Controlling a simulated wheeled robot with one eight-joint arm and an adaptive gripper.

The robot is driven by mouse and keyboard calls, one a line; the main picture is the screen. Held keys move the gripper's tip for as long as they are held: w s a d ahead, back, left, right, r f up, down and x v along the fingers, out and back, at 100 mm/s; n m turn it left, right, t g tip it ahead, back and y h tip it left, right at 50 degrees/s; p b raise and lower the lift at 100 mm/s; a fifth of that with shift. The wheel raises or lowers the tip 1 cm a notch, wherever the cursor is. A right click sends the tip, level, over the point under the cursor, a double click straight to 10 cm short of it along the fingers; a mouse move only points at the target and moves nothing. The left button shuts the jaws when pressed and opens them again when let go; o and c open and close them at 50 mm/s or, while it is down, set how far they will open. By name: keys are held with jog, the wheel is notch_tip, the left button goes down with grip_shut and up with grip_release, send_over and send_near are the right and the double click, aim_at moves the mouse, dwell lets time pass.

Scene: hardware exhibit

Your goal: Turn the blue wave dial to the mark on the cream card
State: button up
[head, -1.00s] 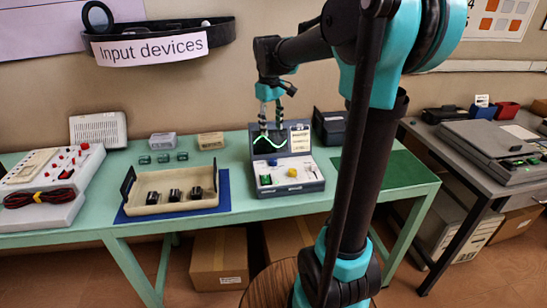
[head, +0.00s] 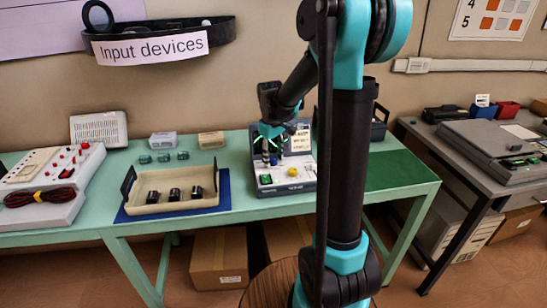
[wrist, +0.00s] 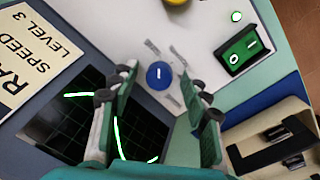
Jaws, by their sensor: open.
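The blue wave dial (wrist: 158,75) shows in the wrist view as a small round knob with a short white line, on the pale panel of a grey console (head: 284,183). The line runs up and down in that view. My gripper (wrist: 168,86) is open, one finger on each side of the dial, with visible gaps; I cannot tell its height above the panel. In the head view my gripper (head: 270,157) is over the console and largely hides the dial. The cream card (wrist: 30,55) reads "SPEED LEVEL 3", its top line cut off; it also stands on the console in the head view (head: 301,141).
A dark screen with a green trace (wrist: 85,120), a lit green rocker switch (wrist: 237,49) and a yellow knob (head: 292,172) are close by on the console. A cream tray (head: 150,207) with black parts stands to the left. The green mat (head: 400,171) at right looks clear.

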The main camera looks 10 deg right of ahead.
jog(key=shift+c, duration=0.2)
grip_shut()
jog(key=shift+m, duration=0.4)
jog(key=m, duration=0.3)
jog(key=shift+m, duration=0.3)
jog(key=m, duration=0.4)
jog(key=shift+w+a+m+g, duration=0.1)
jog(key=shift+m+g, duration=0.2)
jog(key=m, duration=0.4)
jog(key=shift+m, duration=2.5)
jog(key=shift+w, duration=0.1)
